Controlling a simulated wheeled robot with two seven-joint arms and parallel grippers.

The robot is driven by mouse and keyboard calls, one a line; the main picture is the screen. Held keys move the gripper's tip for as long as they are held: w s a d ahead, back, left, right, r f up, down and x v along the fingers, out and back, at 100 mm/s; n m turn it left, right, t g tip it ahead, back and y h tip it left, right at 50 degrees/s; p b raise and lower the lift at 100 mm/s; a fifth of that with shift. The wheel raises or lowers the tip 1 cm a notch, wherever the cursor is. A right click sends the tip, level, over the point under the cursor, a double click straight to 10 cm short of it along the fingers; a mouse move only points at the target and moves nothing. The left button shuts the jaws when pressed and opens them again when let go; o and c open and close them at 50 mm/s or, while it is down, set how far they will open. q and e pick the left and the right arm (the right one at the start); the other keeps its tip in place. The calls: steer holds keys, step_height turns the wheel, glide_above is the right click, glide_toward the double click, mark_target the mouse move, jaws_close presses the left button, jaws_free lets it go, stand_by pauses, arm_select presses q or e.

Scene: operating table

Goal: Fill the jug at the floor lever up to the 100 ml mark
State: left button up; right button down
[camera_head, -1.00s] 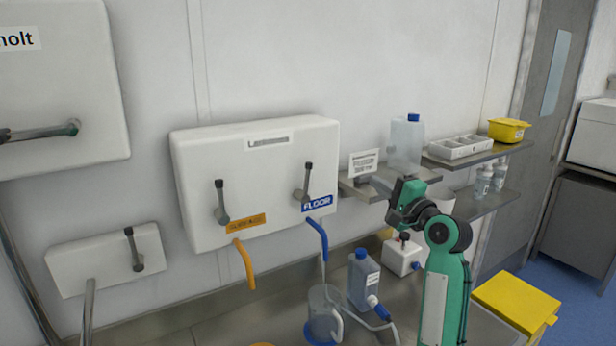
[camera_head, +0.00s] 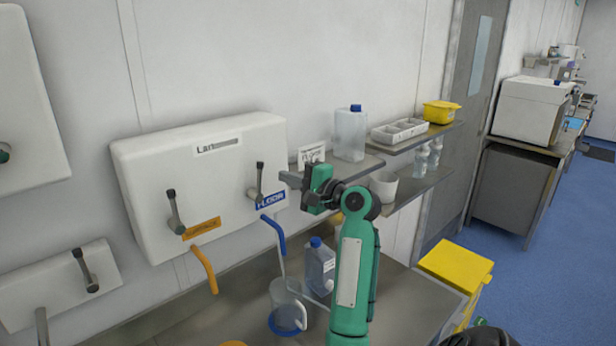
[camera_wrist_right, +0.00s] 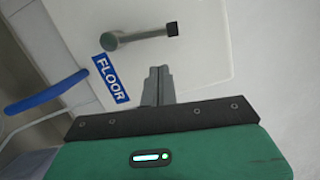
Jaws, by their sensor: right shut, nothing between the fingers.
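The floor lever (camera_head: 260,182) has a black tip and sits above the blue FLOOR label (camera_head: 270,200) on the white wall box. My right gripper (camera_head: 287,179) is shut and empty, just right of the lever. In the right wrist view, its closed fingertips (camera_wrist_right: 158,84) point at the box face beside the grey lever (camera_wrist_right: 142,37), with a gap between. The clear jug (camera_head: 286,306) with a blue base stands under the blue spout (camera_head: 273,232). A thin pale stream shows between spout and jug. Jug marks and liquid level are unreadable. My left gripper is out of view.
An orange-labelled lever (camera_head: 175,212) and orange spout (camera_head: 205,268) are to the left. A blue-capped bottle (camera_head: 319,266) stands close to the jug. A shelf (camera_head: 366,167) behind my right arm holds a canister (camera_head: 350,133). A yellow bin (camera_head: 455,265) is at right.

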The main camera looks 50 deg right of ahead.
mark_target(261, 174)
steer(key=w+a, duration=0.1)
steer(key=w+a+p, duration=0.1)
steer(key=shift+a+r, duration=0.2)
steer(key=shift+a, duration=0.2)
steer(key=shift+w+a+r+n+p, duration=0.15)
steer(key=shift+a+r+n+p, duration=0.2)
steer(key=shift+a+n, duration=0.3)
steer(key=shift+f+n, duration=0.1)
steer(key=shift+n, duration=0.35)
steer(key=shift+a, duration=0.1)
